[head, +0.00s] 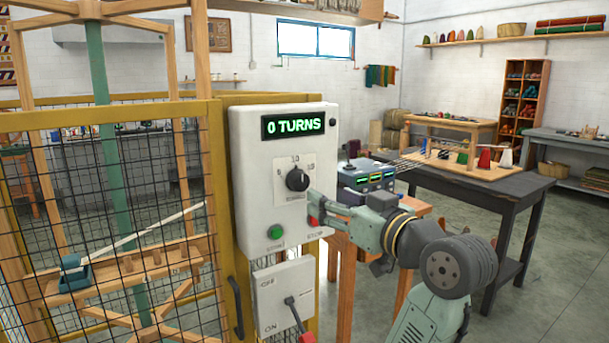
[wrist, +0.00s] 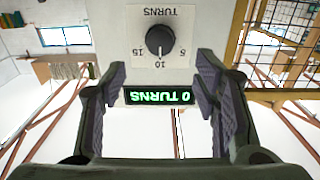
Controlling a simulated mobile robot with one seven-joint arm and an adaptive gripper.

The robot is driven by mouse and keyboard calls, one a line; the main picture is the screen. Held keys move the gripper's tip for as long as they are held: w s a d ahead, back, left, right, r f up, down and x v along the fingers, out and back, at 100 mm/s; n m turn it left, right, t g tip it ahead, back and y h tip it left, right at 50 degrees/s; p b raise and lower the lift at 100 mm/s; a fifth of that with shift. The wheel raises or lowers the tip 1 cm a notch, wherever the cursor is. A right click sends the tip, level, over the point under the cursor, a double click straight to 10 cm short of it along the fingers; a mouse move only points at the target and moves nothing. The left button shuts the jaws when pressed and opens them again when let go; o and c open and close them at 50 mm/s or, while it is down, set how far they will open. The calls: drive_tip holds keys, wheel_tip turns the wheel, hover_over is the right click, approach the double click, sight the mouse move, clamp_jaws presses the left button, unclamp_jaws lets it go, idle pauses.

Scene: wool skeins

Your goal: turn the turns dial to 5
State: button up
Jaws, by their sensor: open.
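The turns dial (head: 297,179) is a black round knob on a pale plate in the middle of the grey control box (head: 250,165). Its scale reads 5, 10 and 15. My gripper (head: 318,208) is open and empty, at the box's lower right, below and right of the dial. In the wrist view the picture is upside down: the dial (wrist: 160,40) lies beyond my open fingers (wrist: 162,80).
A green start button (head: 275,232) sits below the dial, and a red stop button (head: 312,221) is close to my fingers. A lever box (head: 284,295) hangs underneath. A wire-mesh guard (head: 100,200) stands at left. A small table with a device (head: 365,178) is behind my arm.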

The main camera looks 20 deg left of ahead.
sight(302, 184)
drive_tip(key=p+x, duration=0.2)
drive_tip(key=x, duration=0.7)
drive_tip(key=shift+a, duration=0.15)
drive_tip(key=shift+w+a+f+p, duration=0.1)
drive_tip(key=shift+w+a+p, duration=0.25)
drive_tip(key=shift+w+a, duration=0.15)
drive_tip(key=shift+c, duration=0.3)
drive_tip(key=c, duration=1.1)
